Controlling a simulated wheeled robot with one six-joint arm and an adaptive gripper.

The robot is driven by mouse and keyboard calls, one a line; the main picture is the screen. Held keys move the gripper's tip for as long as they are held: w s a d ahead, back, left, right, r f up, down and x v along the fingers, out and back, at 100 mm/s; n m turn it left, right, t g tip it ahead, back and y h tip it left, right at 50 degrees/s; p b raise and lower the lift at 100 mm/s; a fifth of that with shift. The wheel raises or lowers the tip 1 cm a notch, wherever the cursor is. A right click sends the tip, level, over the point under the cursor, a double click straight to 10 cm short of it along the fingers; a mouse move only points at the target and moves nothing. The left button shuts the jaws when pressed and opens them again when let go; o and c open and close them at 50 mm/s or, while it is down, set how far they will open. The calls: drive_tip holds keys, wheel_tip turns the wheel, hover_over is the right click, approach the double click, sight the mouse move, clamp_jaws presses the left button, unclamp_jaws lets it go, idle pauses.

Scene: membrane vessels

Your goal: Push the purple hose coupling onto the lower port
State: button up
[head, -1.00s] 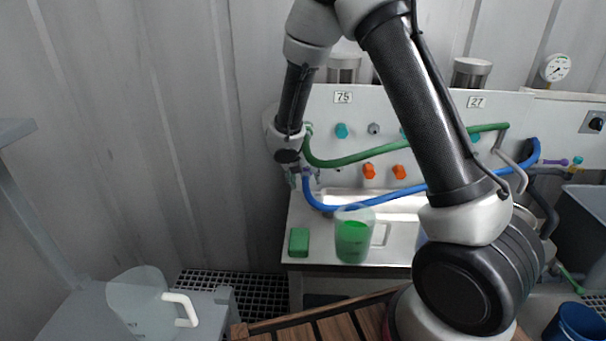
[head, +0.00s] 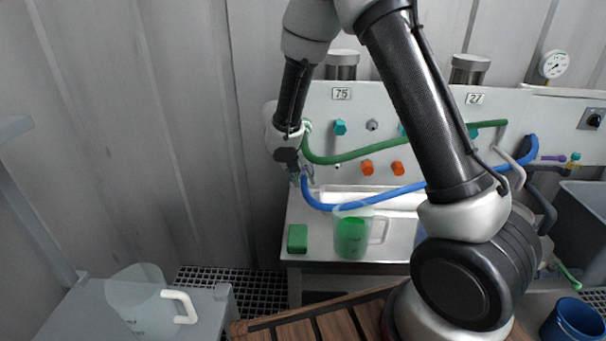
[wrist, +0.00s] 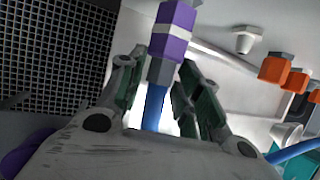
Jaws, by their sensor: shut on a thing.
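The purple hose coupling (wrist: 171,48) shows in the wrist view, with a white band around it and a grey collar at its near end. The blue hose (wrist: 154,106) runs from that collar back between the fingers. My gripper (wrist: 157,82) is shut on the coupling at its collar end, one finger on each side. A grey fitting (wrist: 183,3) touches the coupling's far end at the top edge of the picture; how deep they sit together I cannot tell. In the head view my gripper (head: 297,172) is at the panel's left edge, and the lower port is hidden there.
Orange fittings (wrist: 276,68) stick out to the right in the wrist view. The white panel (head: 440,110) carries a green hose (head: 350,158). A jug of green liquid (head: 351,236) and a green block (head: 297,238) stand on the bench below. A clear jug (head: 140,300) stands front left.

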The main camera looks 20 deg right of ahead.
drive_tip(key=shift+s+a, duration=0.25)
drive_tip(key=shift+s, duration=0.45)
drive_tip(key=shift+s+a, duration=0.2)
drive_tip(key=shift+s, duration=0.5)
drive_tip(key=shift+s+a, duration=0.25)
drive_tip(key=shift+s, duration=0.45)
drive_tip(key=shift+d, duration=0.1)
clamp_jaws()
